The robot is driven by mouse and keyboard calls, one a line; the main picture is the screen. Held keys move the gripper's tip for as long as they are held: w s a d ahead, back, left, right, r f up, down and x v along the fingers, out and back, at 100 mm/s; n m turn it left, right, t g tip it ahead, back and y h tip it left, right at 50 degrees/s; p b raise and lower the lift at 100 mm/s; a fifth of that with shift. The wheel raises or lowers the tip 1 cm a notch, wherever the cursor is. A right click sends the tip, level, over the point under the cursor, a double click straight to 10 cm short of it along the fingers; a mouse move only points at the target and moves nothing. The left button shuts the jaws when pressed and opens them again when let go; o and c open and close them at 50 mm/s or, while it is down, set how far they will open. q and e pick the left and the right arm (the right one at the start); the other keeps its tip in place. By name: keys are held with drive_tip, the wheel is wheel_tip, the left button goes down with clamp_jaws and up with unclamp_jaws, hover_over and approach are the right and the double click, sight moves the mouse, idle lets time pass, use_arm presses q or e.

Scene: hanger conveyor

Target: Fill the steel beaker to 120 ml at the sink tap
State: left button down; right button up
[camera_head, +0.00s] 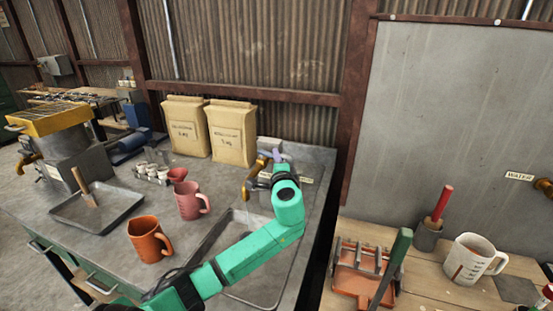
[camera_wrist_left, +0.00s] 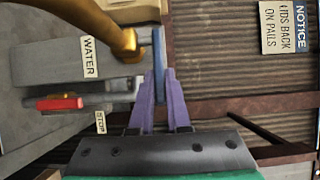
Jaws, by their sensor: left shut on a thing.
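The brass tap (camera_head: 253,178) stands at the back of the sink (camera_head: 258,290); it also shows in the left wrist view (camera_wrist_left: 110,35). My left gripper (camera_head: 277,157) is behind the tap, its arm crossing over the sink. In the left wrist view its purple fingers (camera_wrist_left: 159,85) are shut on a thin blue bar (camera_wrist_left: 158,50), which looks like the tap's handle. I cannot clearly make out the steel beaker; my left arm hides part of the sink. Whether water runs cannot be told. My right gripper is not in view.
An orange mug (camera_head: 149,239) and a pink jug (camera_head: 191,201) stand left of the sink. A metal tray (camera_head: 122,207) and two paper sacks (camera_head: 233,135) are on the same bench. A white jug (camera_head: 473,259) stands on the wooden table at right.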

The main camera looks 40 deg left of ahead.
use_arm(q)
drive_tip(key=shift+f, duration=0.1)
drive_tip(key=c, duration=0.9)
unclamp_jaws()
drive_tip(key=shift+w, duration=0.1)
drive_tip(key=shift+d, duration=0.1)
drive_tip(key=b+v, duration=0.3)
drive_tip(key=v, duration=1.1)
drive_tip(key=shift+d+b, duration=0.15)
drive_tip(key=shift+b, duration=0.25)
